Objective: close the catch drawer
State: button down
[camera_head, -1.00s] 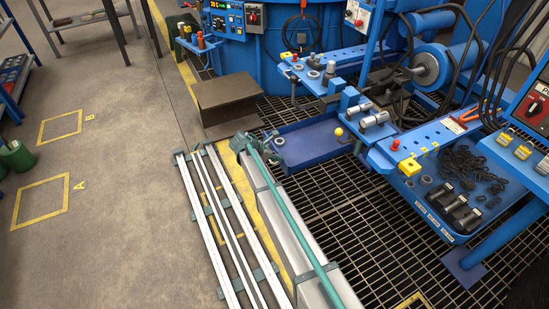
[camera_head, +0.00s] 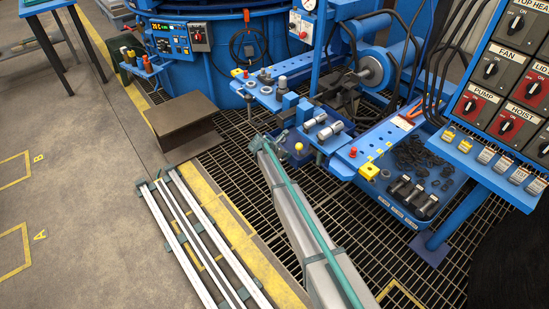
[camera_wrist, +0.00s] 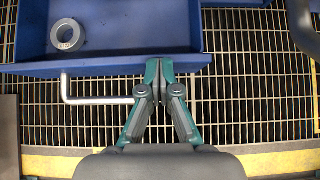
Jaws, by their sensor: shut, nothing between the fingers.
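The catch drawer (camera_head: 304,156) is a blue tray under the blue bench. In the head view only a short part of it sticks out, and my arm partly covers it. In the wrist view its front wall (camera_wrist: 105,66) crosses the top, and a grey ring (camera_wrist: 67,34) lies inside near that wall. A bent silver handle bar (camera_wrist: 98,100) hangs in front of the wall, its right end behind my left finger. My gripper (camera_wrist: 160,66) is shut and empty, its fingertips at the front wall near its right end; they look in contact. The tray's far end is hidden.
Open floor grating (camera_wrist: 250,105) lies under and beside the drawer. A brown box-like block (camera_head: 186,118) stands to the left, and pale rails (camera_head: 195,240) lie on the floor. The bench (camera_head: 285,90) carries fittings above the drawer. A switch panel (camera_head: 510,80) stands at right.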

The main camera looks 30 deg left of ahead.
jog(key=shift+w+d+p, duration=0.1)
jog(key=shift+w+d, duration=0.15)
jog(key=shift+w, duration=0.35)
jog(key=shift+w+d+p, duration=0.15)
jog(key=shift+w+d, duration=0.15)
jog(key=shift+w, duration=0.3)
jog(key=shift+w+d+p, duration=0.1)
jog(key=shift+w+d, duration=0.15)
jog(key=shift+w, duration=0.35)
jog(key=shift+s, duration=0.1)
